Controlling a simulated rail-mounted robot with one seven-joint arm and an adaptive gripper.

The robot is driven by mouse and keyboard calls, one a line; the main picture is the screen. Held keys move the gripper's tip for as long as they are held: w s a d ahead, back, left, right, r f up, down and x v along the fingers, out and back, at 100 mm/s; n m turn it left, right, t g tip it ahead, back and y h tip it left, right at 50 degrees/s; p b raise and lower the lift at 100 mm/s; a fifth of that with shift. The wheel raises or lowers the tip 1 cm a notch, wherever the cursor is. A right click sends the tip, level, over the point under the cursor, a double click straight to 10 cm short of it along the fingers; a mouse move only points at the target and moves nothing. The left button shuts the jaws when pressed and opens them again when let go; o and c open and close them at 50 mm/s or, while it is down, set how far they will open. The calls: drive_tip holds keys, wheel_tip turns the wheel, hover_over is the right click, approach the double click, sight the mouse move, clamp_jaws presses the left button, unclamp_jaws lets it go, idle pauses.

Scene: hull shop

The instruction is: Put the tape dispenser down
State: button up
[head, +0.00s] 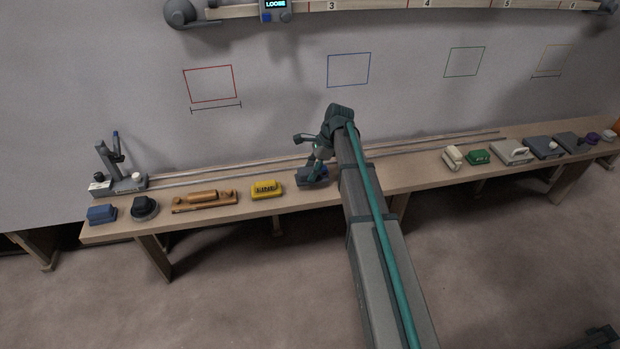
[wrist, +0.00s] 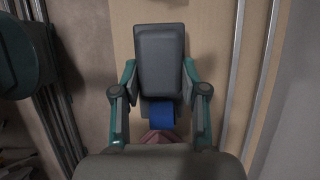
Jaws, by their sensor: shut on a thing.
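The tape dispenser (wrist: 160,58) is a dark grey block with a blue roll of tape at its near end, seen in the wrist view. My gripper (wrist: 160,98) is shut on it, one green-and-grey finger on each side. In the head view the dispenser (head: 313,178) is at the bench top, below my gripper (head: 318,167), partly hidden by it. I cannot tell whether its underside touches the wood or is slightly above it.
The long wooden bench (head: 408,178) carries thin metal rails along its back. A yellow block (head: 266,189) stands left of the dispenser, then a wooden tool (head: 204,201). Right of my arm the bench is bare up to a cream-coloured item (head: 452,157).

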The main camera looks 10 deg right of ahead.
drive_tip(key=shift+w+a+f, duration=0.1)
drive_tip(key=shift+w+f, duration=0.05)
drive_tip(key=shift+f, duration=0.8)
drive_tip(key=shift+w+a+f, duration=0.1)
drive_tip(key=shift+f, duration=0.85)
drive_tip(key=o, duration=1)
drive_tip(key=shift+f, duration=0.15)
drive_tip(key=v, duration=1.2)
